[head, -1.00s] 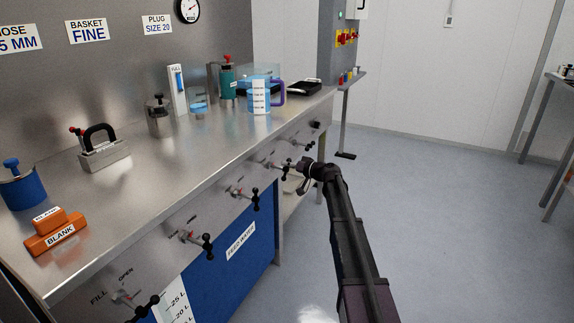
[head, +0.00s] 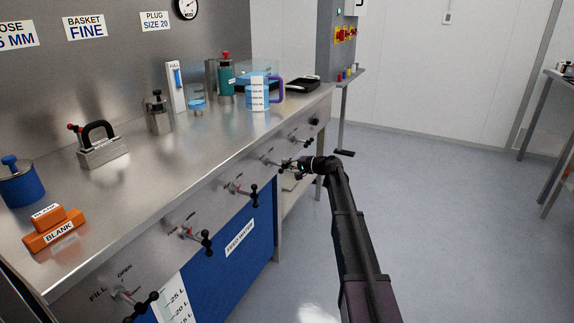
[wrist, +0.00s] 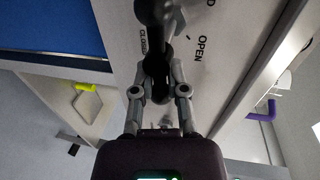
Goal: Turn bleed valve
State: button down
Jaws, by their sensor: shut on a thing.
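A row of valves with black-knobbed handles runs along the front panel of the steel bench. My gripper (head: 293,165) is at one of the farther valves in this row. In the wrist view my gripper (wrist: 160,70) is shut on a black valve handle (wrist: 156,83), with a finger on either side. The panel beside the handle carries the words OPEN and CLOSED. The valve's own name cannot be read, so I cannot tell from a label that it is the bleed valve. In the head view my gripper largely hides this handle.
Nearer valves (head: 246,190) and (head: 197,236) stick out from the panel to the left of my arm. A measuring jug with a purple handle (head: 259,92) stands on the bench (head: 150,160) above. The floor (head: 450,220) to the right is clear.

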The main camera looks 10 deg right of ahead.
jog(key=shift+w+d+m, duration=0.15)
jog(key=shift+w+m, duration=0.15)
jog(key=shift+m, duration=0.1)
jog(key=c, duration=0.6)
grip_release()
jog(key=shift+c, duration=0.2)
jog(key=shift+s, duration=0.1)
jog(key=shift+s, duration=0.1)
jog(key=shift+n, duration=0.3)
